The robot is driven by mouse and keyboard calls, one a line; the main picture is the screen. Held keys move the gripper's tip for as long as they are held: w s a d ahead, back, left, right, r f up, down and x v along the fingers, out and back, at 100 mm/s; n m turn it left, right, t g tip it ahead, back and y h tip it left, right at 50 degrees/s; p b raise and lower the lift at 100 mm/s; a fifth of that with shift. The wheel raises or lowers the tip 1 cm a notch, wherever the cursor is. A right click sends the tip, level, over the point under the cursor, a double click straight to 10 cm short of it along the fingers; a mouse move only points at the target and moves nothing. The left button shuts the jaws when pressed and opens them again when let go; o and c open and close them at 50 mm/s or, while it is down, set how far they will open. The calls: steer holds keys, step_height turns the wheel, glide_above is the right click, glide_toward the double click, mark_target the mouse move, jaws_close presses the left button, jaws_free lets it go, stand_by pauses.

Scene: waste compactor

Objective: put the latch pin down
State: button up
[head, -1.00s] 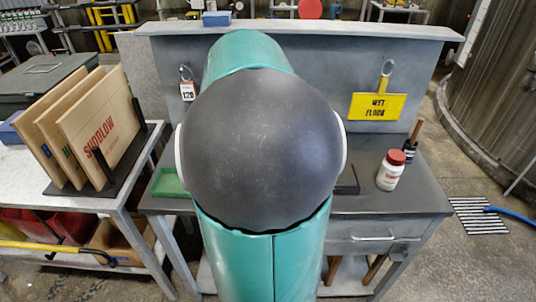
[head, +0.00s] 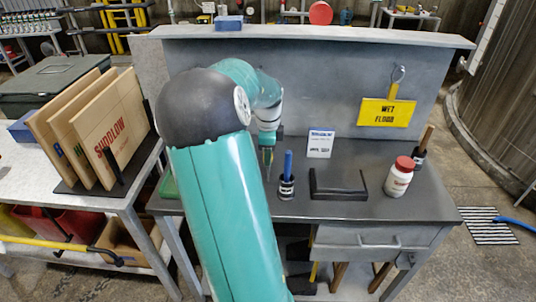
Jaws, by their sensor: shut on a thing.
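My gripper (head: 268,155) is at the end of my teal arm, pointing down over the back part of the grey workbench (head: 430,190). It is small in the head view and partly hidden by my forearm. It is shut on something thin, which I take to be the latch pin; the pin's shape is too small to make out. The gripper is just left of a dark cup with a blue-handled item (head: 287,178) and a white label card (head: 320,143). I cannot tell whether the pin touches the bench.
A white bottle with a red cap (head: 399,177) and a dark jar with a brush (head: 421,152) stand at the right. A yellow sign (head: 386,112) hangs on the back panel. Bare bench lies between bracket and bottle.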

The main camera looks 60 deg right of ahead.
steer(key=shift+f, duration=0.25)
steer(key=o, duration=1)
steer(key=shift+c, duration=0.2)
step_height(320, 180, up, 12)
